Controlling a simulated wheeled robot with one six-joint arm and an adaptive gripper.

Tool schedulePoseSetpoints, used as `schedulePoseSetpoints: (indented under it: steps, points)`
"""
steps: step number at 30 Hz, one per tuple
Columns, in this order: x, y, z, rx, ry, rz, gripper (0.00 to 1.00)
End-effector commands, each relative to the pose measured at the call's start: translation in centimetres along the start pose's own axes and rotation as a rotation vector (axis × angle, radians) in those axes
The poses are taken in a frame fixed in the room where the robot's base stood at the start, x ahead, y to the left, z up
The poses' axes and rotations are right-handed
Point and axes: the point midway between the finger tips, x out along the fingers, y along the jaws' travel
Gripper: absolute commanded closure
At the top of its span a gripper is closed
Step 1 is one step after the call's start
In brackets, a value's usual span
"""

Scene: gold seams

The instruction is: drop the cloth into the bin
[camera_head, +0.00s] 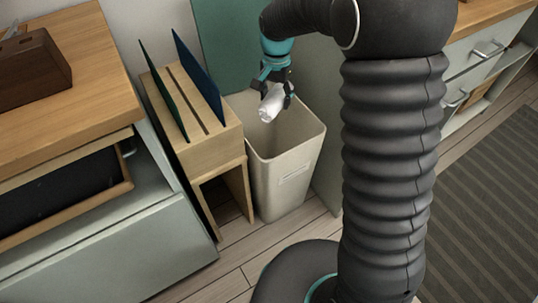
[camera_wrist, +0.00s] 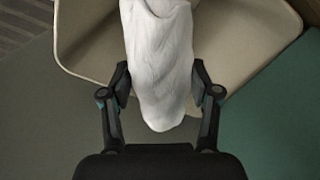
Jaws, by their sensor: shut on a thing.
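My gripper (camera_head: 274,88) is shut on a white cloth (camera_head: 271,103) and holds it over the bin's opening in the head view. The bin (camera_head: 285,176) is a pale beige, open-topped container standing on the floor. In the wrist view the cloth (camera_wrist: 160,72) hangs bunched between the two fingers of my gripper (camera_wrist: 160,85). The bin's rim (camera_wrist: 75,72) shows behind the cloth in that view. The cloth hides part of the bin's inside.
A wooden rack (camera_head: 205,142) with upright dark boards stands directly left of the bin. A wooden-topped counter (camera_head: 82,100) with an open drawer (camera_head: 70,195) is farther left. Grey-green panels stand behind the bin. A striped mat (camera_head: 492,215) lies on the right floor.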

Motion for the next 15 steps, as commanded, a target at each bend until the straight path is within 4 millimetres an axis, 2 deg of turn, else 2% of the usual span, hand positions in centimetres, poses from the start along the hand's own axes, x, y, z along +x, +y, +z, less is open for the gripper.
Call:
schedulePoseSetpoints:
  steps: [9,15]
  points:
    - [3.7,0.1,-0.1,0.002,0.000,0.000,0.76]
    - [5.2,0.1,-0.1,0.003,0.000,0.000,0.76]
